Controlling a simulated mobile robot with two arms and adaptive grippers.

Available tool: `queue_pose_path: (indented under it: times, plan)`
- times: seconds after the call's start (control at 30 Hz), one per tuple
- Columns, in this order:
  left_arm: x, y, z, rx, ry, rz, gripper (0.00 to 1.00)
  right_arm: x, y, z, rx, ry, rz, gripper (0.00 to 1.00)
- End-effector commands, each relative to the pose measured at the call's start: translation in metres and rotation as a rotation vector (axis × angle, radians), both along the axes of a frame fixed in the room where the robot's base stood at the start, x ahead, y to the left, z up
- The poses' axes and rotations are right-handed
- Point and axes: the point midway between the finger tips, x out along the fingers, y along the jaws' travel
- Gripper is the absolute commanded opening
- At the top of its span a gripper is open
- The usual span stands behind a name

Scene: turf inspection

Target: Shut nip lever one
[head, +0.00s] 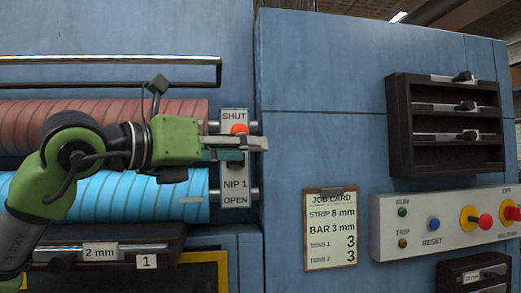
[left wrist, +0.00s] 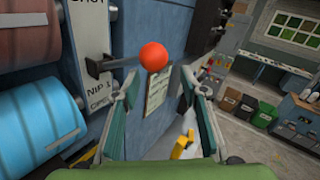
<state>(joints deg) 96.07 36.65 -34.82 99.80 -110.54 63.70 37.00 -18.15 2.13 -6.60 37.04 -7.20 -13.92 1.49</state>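The nip 1 lever has an orange-red ball knob (head: 239,129) on a pale plate (head: 234,174) marked SHUT at the top and OPEN at the bottom. The knob shows just below the word SHUT. In the left wrist view the knob (left wrist: 154,57) sits on a dark arm (left wrist: 110,64) standing out from the plate. My left gripper (head: 258,144) is at the plate, just below the knob in the head view, and hides part of the plate. In the left wrist view its fingers (left wrist: 158,77) are apart and empty, with the knob ahead between their tips. My right gripper is not in view.
A reddish roller (head: 110,112) and a blue roller (head: 120,198) lie left of the plate, with a rail (head: 110,58) above. A job card (head: 330,230), a dark rack (head: 445,125) and a control box (head: 440,218) are on the blue cabinet to the right.

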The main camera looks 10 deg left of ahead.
Motion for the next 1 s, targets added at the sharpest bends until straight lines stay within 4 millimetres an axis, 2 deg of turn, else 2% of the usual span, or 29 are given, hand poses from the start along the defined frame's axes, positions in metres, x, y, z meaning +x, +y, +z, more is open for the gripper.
queue_pose_path:
  times: [0.27,0.37,0.7,0.83,1.0]
  plan:
    - [-0.005,0.004,-0.001,0.002,0.001,0.001,0.4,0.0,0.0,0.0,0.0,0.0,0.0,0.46]
    - [-0.016,0.013,-0.001,0.002,0.0,0.002,0.4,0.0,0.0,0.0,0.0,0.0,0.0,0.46]
    - [-0.072,0.057,0.002,0.003,-0.002,0.005,0.4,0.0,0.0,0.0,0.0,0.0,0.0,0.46]
    - [-0.086,0.068,0.002,0.003,-0.001,0.004,0.4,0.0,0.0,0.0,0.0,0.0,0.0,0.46]
    - [-0.094,0.073,0.002,0.004,-0.002,0.003,0.4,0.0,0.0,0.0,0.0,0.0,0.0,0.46]
